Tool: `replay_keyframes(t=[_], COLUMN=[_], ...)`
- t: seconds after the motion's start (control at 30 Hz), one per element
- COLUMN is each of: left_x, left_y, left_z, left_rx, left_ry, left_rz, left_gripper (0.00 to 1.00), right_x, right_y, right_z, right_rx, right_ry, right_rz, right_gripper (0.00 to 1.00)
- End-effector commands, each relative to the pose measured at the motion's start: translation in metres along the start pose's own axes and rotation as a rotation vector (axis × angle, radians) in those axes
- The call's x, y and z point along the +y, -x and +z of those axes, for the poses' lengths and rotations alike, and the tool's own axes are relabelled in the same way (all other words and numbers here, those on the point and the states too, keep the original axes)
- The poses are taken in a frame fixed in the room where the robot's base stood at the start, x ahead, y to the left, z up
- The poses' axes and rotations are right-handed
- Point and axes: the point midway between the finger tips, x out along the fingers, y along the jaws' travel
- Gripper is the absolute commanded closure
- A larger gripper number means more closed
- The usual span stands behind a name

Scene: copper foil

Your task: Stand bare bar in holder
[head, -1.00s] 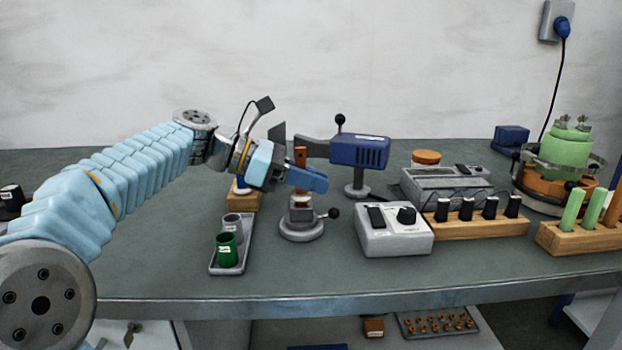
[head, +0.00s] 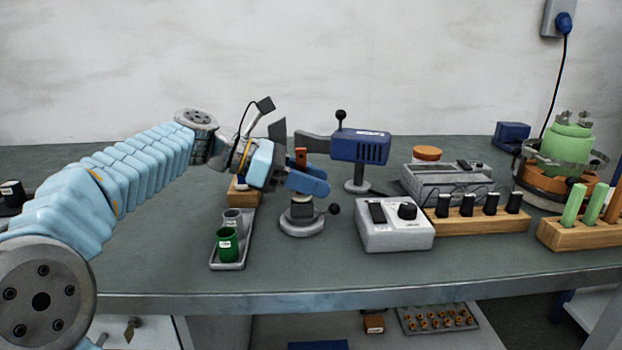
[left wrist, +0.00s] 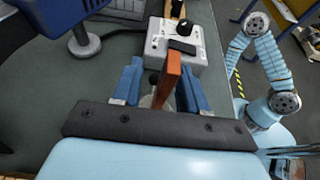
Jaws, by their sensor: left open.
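A copper-coloured bar (head: 301,158) stands upright in a grey round-based clamp stand (head: 301,228) with a black-knobbed lever. My left gripper (head: 306,182) is at the bar, just above the stand, with its blue fingers open. In the left wrist view the bar (left wrist: 173,72) rises between the two spread fingers of the left gripper (left wrist: 158,88). The bar's lower end is hidden by the fingers. A wooden block (head: 580,238) at the right holds green upright bars (head: 573,205) and an orange-brown one (head: 614,206). My right gripper does not show.
A blue device on a stand (head: 360,148) is close behind the left gripper. A grey control box (head: 394,236) sits right of the clamp stand. A tray (head: 239,257) with a green cup (head: 227,245) is to its left. The front table strip is clear.

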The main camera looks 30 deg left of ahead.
Motion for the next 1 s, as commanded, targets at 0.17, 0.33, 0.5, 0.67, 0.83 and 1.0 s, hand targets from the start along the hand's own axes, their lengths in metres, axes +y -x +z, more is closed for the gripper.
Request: replay_keyframes(t=[0.17, 0.33, 0.5, 0.67, 0.83, 1.0], left_x=[0.001, 0.001, 0.001, 0.001, 0.000, 0.000], left_y=[0.009, 0.043, 0.086, 0.118, 0.135, 0.138], left_z=[0.000, 0.001, 0.001, 0.001, 0.000, 0.000], left_rx=[0.000, 0.000, 0.000, 0.001, 0.000, 0.000], left_ry=[0.000, 0.000, 0.000, 0.000, 0.001, 0.001], left_rz=[0.001, 0.004, 0.004, 0.002, 0.000, 0.000], left_gripper=[0.57, 0.57, 0.57, 0.57, 0.57, 0.57], right_x=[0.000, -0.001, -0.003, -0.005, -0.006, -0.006], right_y=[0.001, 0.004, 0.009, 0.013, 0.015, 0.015], right_z=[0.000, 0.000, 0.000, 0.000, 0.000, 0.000], right_rx=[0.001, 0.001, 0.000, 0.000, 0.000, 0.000], right_ry=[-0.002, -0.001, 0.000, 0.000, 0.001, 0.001], right_rz=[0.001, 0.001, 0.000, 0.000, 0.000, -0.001], right_gripper=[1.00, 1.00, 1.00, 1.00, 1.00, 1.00])
